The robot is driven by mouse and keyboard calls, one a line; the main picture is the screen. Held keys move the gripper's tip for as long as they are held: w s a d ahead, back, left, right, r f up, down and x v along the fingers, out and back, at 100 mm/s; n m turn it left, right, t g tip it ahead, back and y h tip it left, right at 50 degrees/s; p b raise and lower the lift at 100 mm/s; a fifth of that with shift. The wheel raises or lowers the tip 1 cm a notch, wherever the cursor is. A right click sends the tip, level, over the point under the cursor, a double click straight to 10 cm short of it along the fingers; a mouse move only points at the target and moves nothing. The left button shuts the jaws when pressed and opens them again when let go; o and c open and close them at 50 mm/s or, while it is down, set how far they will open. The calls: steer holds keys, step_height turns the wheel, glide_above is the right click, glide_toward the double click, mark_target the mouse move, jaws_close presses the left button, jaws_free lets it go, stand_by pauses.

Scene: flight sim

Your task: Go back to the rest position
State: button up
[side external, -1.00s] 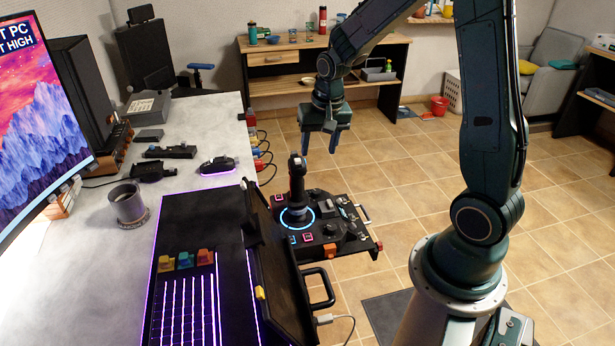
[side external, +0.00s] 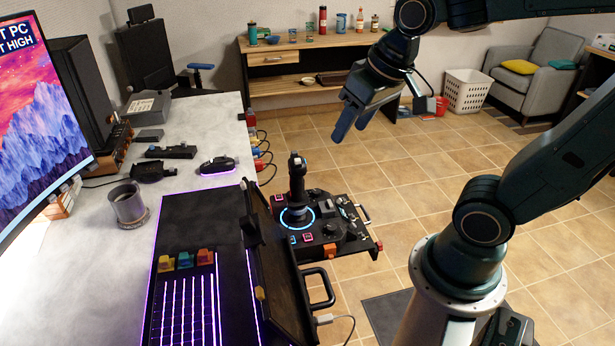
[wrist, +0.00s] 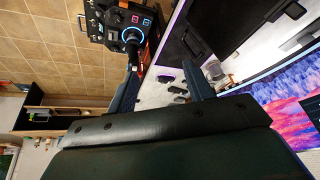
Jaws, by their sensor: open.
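My gripper (side external: 354,122) is open and empty in the side view. It hangs in the air above the tiled floor, up and to the right of the joystick (side external: 297,190) and tilted down to the left. The joystick stands upright on a black control panel (side external: 348,250) with a lit blue ring at its base, and the gripper is clear of it. In the wrist view the two fingers (wrist: 160,90) are spread apart with nothing between them, and the control panel shows at the top (wrist: 118,48).
The grey desk (side external: 205,125) at left carries a mouse (side external: 217,165), a grey cup (side external: 127,204) and a monitor (side external: 40,110). A shelf unit (side external: 300,84) with bottles, a white basket (side external: 467,90) and an armchair (side external: 545,75) stand at the back. Open floor lies right of the panel.

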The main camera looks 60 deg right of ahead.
steer(key=s+a+r+n+t, duration=0.1)
steer(key=s+a+n, duration=0.1)
steer(key=s, duration=0.4)
steer(key=shift+r, duration=0.15)
